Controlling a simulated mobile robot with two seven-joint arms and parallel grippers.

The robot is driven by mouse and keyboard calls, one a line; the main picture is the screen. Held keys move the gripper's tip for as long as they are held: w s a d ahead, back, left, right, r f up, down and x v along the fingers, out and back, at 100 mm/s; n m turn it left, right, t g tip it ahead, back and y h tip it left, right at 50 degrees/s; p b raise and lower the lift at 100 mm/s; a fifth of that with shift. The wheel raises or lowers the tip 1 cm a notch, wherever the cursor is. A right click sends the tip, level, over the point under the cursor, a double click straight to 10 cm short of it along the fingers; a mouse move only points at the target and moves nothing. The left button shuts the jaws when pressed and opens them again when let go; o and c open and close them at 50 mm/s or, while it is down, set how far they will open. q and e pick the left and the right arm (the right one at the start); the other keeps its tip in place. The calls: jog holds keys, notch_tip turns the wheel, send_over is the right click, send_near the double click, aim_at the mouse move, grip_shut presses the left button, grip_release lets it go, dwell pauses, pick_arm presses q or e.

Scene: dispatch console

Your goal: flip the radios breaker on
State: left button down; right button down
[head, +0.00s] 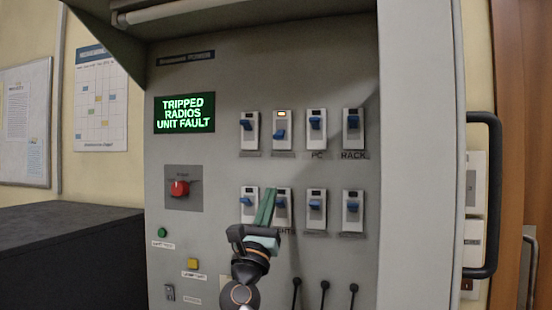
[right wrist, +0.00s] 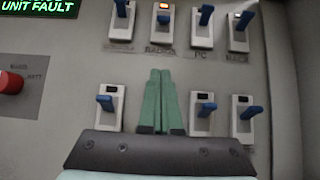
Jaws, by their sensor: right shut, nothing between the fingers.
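The radios breaker (head: 282,130) is second from left in the upper row. Its orange lamp is lit and its blue lever sits lower than those of its row neighbours. It also shows in the right wrist view (right wrist: 163,26), with a label below it that seems to read RADIOS. My right gripper (head: 269,192) is shut and empty, its green fingers pointing up at the panel below the radios breaker. In the right wrist view the fingers (right wrist: 160,75) end under that breaker's label and cover a lower-row breaker. Contact with the panel cannot be told. My left gripper is not in view.
Other breakers flank it, including one labelled RACK (head: 353,132), with a lower row beneath. A green display (head: 185,113) reads TRIPPED RADIOS UNIT FAULT. A red knob (head: 179,188) is at left. Black toggles (head: 325,290) stick out at the bottom. A dark handle (head: 490,195) stands at right.

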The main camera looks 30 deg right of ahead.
aim_at(279, 135)
jog(key=p+x, duration=0.3)
jog(key=x, duration=0.7)
jog(key=r+p, duration=0.1)
jog(key=s+a+r+p, duration=0.1)
jog(key=r, duration=0.1)
jog(key=shift+s+a+r, duration=0.1)
jog(key=shift+a+r, duration=0.1)
jog(key=shift+a, duration=0.05)
jog(key=shift+d, duration=0.1)
